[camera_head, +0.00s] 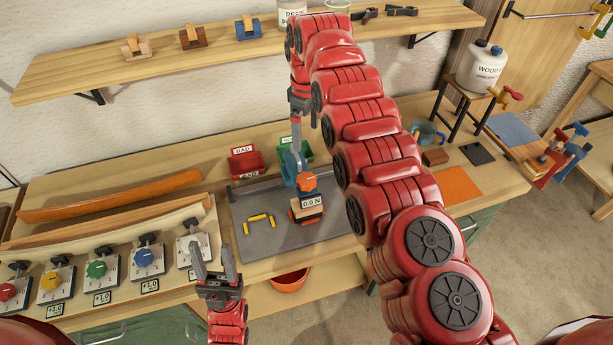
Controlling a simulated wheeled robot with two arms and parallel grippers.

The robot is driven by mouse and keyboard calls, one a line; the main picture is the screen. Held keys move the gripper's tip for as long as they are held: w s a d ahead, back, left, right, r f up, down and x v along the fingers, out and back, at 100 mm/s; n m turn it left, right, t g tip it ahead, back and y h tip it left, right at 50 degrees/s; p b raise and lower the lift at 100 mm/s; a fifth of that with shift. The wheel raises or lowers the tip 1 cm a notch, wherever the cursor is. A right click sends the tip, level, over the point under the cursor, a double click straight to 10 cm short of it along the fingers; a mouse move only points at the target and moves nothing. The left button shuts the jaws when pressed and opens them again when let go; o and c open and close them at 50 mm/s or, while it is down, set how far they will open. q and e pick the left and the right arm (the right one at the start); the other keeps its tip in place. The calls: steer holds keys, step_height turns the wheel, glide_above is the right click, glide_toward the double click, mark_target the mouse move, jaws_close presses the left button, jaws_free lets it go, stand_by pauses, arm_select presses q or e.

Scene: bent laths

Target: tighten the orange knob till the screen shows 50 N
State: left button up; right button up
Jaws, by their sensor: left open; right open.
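The orange knob (306,182) sits on the front of a blue clamp (291,165) on the grey mat. The screen (311,202) just below the knob reads 0.0 N. A small block with orange and wood-coloured parts (308,215) is under the screen. My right gripper (296,138) points down at the top of the clamp, above and behind the knob. It is open; its fingers are seen edge-on, and I cannot tell whether they touch the clamp. My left gripper (211,250) is open and empty, in front of the bench's left part, well away from the knob.
The grey mat (262,208) holds several yellow pieces. Bent laths (110,200) and a row of coloured dials (97,270) fill the bench's left. Red (246,161) and green (290,150) bins stand behind. My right arm covers the middle right.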

steer(key=s, duration=0.1)
steer(key=b, duration=1)
glide_above(306, 179)
step_height(306, 179, down, 10)
steer(key=shift+r, duration=0.25)
steer(key=shift+a+f, duration=0.1)
steer(key=shift+f, duration=0.2)
step_height(306, 179, down, 6)
steer(key=shift+r+p, duration=0.1)
steer(key=shift+p, duration=1)
steer(key=shift+f, duration=0.55)
steer(key=shift+c, duration=0.2)
